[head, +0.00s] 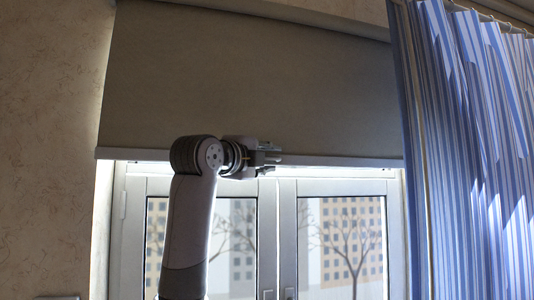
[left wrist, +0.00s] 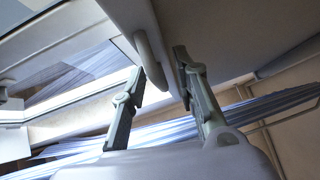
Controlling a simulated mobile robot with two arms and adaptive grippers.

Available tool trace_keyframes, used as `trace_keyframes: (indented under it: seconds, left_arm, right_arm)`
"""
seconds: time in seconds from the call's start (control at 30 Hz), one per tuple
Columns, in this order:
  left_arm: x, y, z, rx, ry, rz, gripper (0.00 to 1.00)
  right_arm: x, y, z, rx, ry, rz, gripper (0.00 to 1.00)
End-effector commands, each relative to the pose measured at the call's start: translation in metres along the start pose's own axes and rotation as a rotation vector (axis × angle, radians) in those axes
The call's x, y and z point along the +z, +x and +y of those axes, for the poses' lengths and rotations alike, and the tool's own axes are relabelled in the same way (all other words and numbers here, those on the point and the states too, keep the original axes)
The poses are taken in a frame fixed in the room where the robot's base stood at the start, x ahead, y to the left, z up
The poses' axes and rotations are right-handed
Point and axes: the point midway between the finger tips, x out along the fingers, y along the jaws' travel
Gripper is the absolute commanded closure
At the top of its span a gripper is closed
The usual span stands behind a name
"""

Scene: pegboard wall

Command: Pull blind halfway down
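The grey roller blind (head: 260,75) covers the upper part of the window in the head view. Its pale bottom bar (head: 345,161) hangs just above the window panes. My left gripper (head: 272,158) is at the bottom bar, near the middle of the blind's width. In the left wrist view its two fingers (left wrist: 158,65) are spread apart. A rounded grey handle-like piece (left wrist: 149,58) on the blind's lower edge reaches between the fingertips. A gap shows around it; contact is hard to tell. The blind also fills the upper part of the left wrist view (left wrist: 230,30). My right gripper is not in view.
A blue-and-white striped curtain (head: 470,160) hangs at the right, beside the blind. The window frame (head: 287,240) is closed behind my left arm. A plain wall (head: 50,120) is at the left. The space below the bar, right of my arm, is clear.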

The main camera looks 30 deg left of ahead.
Motion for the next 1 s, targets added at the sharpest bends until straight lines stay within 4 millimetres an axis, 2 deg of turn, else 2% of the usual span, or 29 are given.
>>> trace_keyframes:
  seconds: [0.23, 0.63, 1.0]
  left_arm:
    - [-0.0002, 0.0005, 0.0005, 0.000, 0.000, 0.000, 0.73]
    - [-0.0002, 0.0002, 0.0002, 0.000, 0.000, 0.000, 1.00]
    - [-0.0001, 0.0002, 0.0002, 0.000, 0.000, 0.000, 1.00]
  right_arm:
    - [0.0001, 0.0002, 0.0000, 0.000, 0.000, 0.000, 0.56]
    - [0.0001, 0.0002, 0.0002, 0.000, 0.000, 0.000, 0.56]
    - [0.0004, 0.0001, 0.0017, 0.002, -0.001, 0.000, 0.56]
